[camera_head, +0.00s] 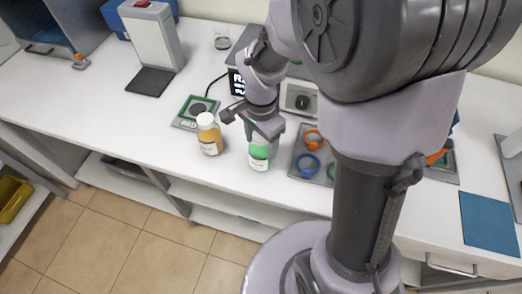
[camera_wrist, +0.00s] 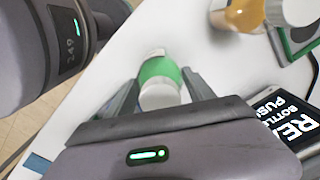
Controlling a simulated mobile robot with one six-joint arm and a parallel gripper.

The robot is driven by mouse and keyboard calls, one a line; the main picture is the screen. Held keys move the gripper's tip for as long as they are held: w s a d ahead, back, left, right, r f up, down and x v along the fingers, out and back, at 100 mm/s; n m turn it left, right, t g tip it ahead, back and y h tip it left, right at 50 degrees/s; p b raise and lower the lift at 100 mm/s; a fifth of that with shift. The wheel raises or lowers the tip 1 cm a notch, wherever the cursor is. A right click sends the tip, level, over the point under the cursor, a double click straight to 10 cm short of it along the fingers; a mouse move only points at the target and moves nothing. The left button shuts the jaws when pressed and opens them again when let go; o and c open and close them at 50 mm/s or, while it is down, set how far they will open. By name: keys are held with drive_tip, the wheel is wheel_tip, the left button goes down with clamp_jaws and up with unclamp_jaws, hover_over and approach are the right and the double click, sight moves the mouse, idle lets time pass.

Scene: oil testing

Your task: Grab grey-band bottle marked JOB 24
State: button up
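A bottle with a green band and white label (camera_head: 259,152) stands on the white bench below my gripper (camera_head: 258,128). In the wrist view this bottle (camera_wrist: 160,78) lies between the two fingertips of my gripper (camera_wrist: 162,88). The fingers look spread on both sides of it, and I cannot see firm contact. An amber bottle with a white cap and pale label (camera_head: 209,138) stands to the left; it also shows in the wrist view (camera_wrist: 243,14). I see no grey band clearly on either bottle, and the label writing is too small to read.
A green-edged pad (camera_head: 184,124) lies left of the amber bottle. A grey tray with orange, blue and green rings (camera_head: 301,170) lies to the right. A lettered display (camera_wrist: 288,118) is close to my gripper's right side. The bench's front edge is near the bottles.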

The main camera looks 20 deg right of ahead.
clamp_jaws()
